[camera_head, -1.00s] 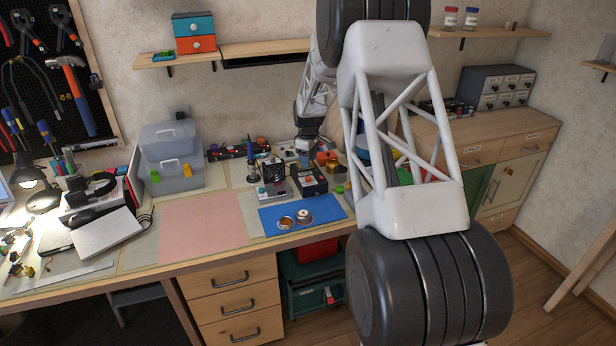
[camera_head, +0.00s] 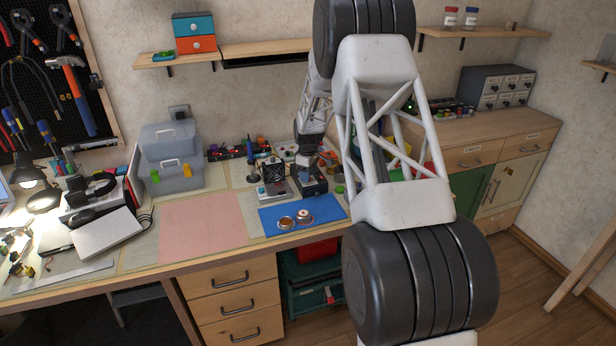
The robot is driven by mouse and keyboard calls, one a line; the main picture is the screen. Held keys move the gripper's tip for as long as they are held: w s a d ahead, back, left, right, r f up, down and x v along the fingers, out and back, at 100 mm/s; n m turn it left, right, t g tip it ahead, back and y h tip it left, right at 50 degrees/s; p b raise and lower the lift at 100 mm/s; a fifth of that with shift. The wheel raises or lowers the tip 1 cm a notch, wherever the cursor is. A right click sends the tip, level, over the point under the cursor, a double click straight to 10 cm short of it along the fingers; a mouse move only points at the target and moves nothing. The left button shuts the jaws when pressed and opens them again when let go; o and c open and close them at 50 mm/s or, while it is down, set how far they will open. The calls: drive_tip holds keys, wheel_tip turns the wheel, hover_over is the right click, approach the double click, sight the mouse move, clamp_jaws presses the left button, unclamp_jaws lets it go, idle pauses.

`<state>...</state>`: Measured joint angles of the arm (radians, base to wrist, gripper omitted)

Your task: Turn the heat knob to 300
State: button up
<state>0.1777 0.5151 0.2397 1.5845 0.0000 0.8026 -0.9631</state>
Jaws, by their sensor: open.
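My gripper (camera_head: 308,170) points down over a small dark box-shaped unit (camera_head: 316,188) behind the blue mat. It hides most of the unit's top and is small in the view, but its jaws look open. A grey unit (camera_head: 273,191) with a small control on its front stands just left, beside an upright blue-handled soldering iron (camera_head: 250,149). The heat knob cannot be made out clearly; which unit carries it, and any dial marks, are too small to tell. I cannot tell whether the gripper touches the dark unit.
A blue mat (camera_head: 328,211) with two small round tins (camera_head: 304,216) lies in front of the units. A pink mat (camera_head: 203,226) lies clear to the left. A grey lidded case (camera_head: 171,158) stands behind it. A shelf (camera_head: 265,50) runs above. My arm hides the bench's right part.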

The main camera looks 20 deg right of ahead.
drive_tip(key=shift+f, duration=0.6)
drive_tip(key=c, duration=0.9)
